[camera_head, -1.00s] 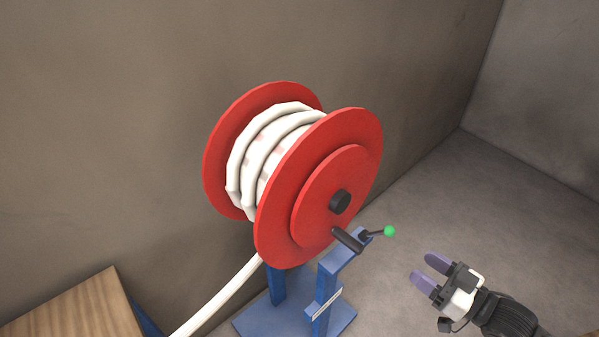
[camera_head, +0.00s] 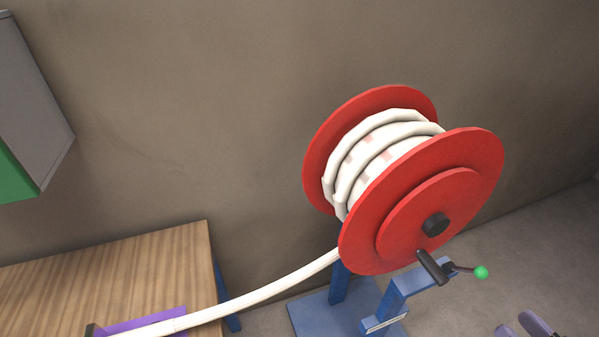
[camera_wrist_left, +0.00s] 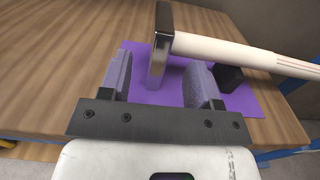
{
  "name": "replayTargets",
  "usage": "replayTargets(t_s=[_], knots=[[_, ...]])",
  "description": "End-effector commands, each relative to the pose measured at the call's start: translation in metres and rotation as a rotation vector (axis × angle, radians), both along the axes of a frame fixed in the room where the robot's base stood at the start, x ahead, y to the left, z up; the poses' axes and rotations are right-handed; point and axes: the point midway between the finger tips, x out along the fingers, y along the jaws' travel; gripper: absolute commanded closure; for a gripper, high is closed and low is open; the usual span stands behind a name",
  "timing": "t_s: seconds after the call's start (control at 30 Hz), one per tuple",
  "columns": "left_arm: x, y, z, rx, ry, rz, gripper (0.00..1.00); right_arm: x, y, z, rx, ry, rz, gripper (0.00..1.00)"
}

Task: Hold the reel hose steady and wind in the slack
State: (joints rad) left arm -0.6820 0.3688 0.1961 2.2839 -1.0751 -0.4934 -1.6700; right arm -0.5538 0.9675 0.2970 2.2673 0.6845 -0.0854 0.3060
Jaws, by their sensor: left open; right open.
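The red reel (camera_head: 425,205) carries several turns of white hose (camera_head: 385,150) and stands on a blue stand (camera_head: 385,300). A dark crank handle (camera_head: 433,268) and a green-knobbed lever (camera_head: 481,272) are at its front. The hose's free run (camera_head: 270,290) drops from the reel to the wooden table at lower left. In the left wrist view, the hose (camera_wrist_left: 240,52) ends in a dark metallic end piece (camera_wrist_left: 161,45) above a purple mat (camera_wrist_left: 245,100). My left gripper (camera_wrist_left: 160,80) is open, with the end piece just beyond or between its fingers. My right gripper (camera_head: 522,328) is open, only its fingertips showing at the bottom edge.
The wooden table (camera_head: 130,265) fills the lower left, with the purple mat (camera_head: 145,322) at its front. A grey and green cabinet (camera_head: 35,110) hangs at upper left. A wall is close behind the reel. The floor at right (camera_head: 540,255) is clear.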

Motion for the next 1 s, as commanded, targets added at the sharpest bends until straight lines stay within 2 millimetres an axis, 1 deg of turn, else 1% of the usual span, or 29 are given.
replayTargets(t_s=[0.03, 0.2, 0.3, 0.4, 0.6, 0.7, 1.0], knots=[[-0.011, -0.004, -0.001, -0.005, 0.003, 0.003, 0.43, 0.0, 0.0, 0.0, 0.0, 0.0, 0.0, 0.43], [-0.042, -0.017, -0.001, -0.005, 0.002, 0.005, 0.43, 0.0, 0.0, 0.0, 0.0, 0.0, 0.0, 0.43], [-0.057, -0.023, -0.001, -0.004, 0.003, 0.005, 0.43, 0.0, 0.0, 0.0, 0.0, 0.0, 0.0, 0.43], [-0.068, -0.027, 0.0, -0.002, -0.001, 0.004, 0.43, 0.0, 0.0, 0.0, 0.0, 0.0, 0.0, 0.43], [-0.081, -0.033, 0.0, -0.002, -0.002, 0.002, 0.43, 0.0, 0.0, 0.0, 0.0, 0.0, 0.0, 0.43], [-0.085, -0.035, 0.0, -0.001, 0.0, 0.001, 0.43, 0.0, 0.0, 0.0, 0.0, 0.0, 0.0, 0.43], [-0.087, -0.036, 0.0, 0.0, 0.001, 0.0, 0.43, 0.0, 0.0, 0.0, 0.0, 0.0, 0.0, 0.43]])
